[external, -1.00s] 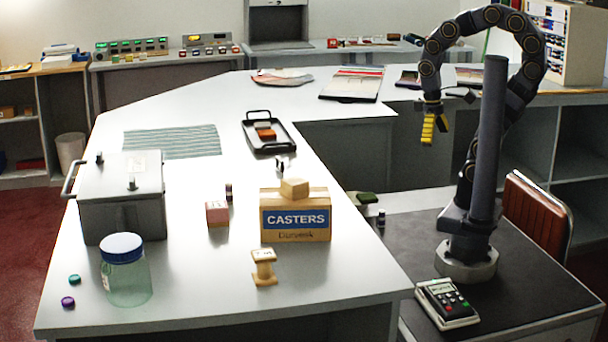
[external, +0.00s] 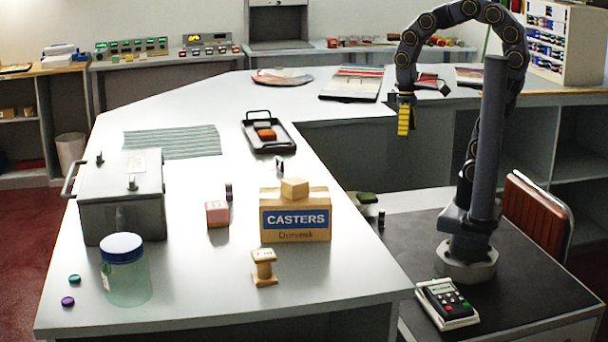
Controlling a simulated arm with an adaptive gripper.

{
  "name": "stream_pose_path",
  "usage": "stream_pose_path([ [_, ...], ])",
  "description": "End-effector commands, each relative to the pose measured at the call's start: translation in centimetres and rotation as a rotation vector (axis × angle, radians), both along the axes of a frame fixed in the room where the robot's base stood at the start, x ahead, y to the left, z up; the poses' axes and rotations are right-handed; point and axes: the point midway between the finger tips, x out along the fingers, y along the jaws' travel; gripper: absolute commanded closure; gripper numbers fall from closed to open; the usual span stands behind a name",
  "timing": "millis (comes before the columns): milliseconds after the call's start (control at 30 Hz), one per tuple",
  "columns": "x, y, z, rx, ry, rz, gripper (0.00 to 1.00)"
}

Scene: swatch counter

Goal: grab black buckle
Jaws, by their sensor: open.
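A small dark item (external: 280,164) stands on the white counter just in front of the black tray. It may be the black buckle, but it is too small to tell. My gripper (external: 404,122) has yellow fingers, points down and hangs in the air right of the counter's inner edge. It is open, nothing shows between its fingers, and it is well apart from the small dark item.

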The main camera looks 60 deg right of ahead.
Motion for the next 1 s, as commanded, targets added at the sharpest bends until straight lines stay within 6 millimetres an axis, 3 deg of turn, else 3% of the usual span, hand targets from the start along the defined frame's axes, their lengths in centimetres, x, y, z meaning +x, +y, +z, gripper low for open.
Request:
stream_pose_path([
  [100,6.3,1.1,0.2,0.073,-0.059,0.143,0.16],
  [400,21.4,2.2,-1.8,0.196,-0.255,0.453,0.16],
  [600,29.5,1.2,-4.7,0.209,-0.381,0.605,0.16],
  [800,33.3,0.1,-6.5,0.193,-0.449,0.685,0.16],
  [1000,34.2,0.3,-8.1,0.188,-0.46,0.7,0.16],
])
